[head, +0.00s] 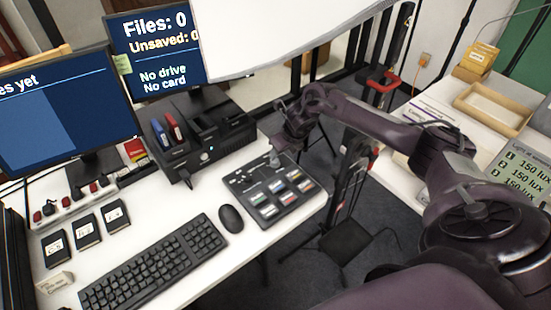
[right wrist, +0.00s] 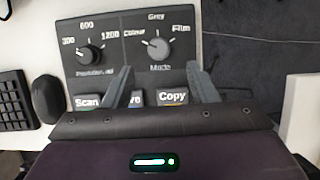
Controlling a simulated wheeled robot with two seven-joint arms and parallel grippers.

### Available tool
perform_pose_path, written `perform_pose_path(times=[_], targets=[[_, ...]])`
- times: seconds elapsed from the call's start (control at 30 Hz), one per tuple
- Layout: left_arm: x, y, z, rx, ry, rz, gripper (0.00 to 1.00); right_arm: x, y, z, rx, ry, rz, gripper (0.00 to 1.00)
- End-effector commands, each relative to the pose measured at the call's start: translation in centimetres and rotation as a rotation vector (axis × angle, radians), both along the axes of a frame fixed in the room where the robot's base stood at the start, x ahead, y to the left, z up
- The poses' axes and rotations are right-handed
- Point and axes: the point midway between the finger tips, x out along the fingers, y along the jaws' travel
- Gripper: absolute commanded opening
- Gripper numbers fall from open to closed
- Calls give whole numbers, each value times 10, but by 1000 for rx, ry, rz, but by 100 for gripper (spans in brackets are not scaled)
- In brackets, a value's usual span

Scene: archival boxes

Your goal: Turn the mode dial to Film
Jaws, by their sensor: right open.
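The mode dial (right wrist: 158,47) is a round light-grey knob on the dark control panel (right wrist: 110,20), with Colour, Grey and Film marked around it. Its pointer seems to face the upper left, toward Colour. My right gripper (right wrist: 162,80) is open and empty, its two fingers apart over the panel just below the dial, not closed on it. In the head view my right gripper (head: 274,156) hangs over the back right of the panel (head: 262,217) and partly hides the dials. My left gripper is not in view.
The resolution dial (right wrist: 90,54) sits left of the mode dial. Copy (right wrist: 172,97) and Scan (right wrist: 87,101) keys lie below. A mouse (head: 231,218), keyboard (head: 155,262) and black drive dock (head: 203,133) stand left of the panel. A white sheet (head: 270,35) hangs above.

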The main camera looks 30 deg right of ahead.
Motion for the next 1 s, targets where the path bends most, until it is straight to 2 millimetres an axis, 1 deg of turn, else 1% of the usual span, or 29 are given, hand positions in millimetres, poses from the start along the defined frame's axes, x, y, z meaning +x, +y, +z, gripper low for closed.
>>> perform_pose_path(times=[0.07,0.3,0.5,0.7,0.93,1.0], targets=[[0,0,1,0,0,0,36,3,1,-7,2,2,3,53],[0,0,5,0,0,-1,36,17,4,-41,3,1,-1,53],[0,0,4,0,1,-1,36,26,4,-63,3,0,0,53],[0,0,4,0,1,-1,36,29,4,-70,1,-1,0,53],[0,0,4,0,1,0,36,29,4,-70,0,-1,0,53],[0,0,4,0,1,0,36,29,4,-70,0,-1,0,43]])
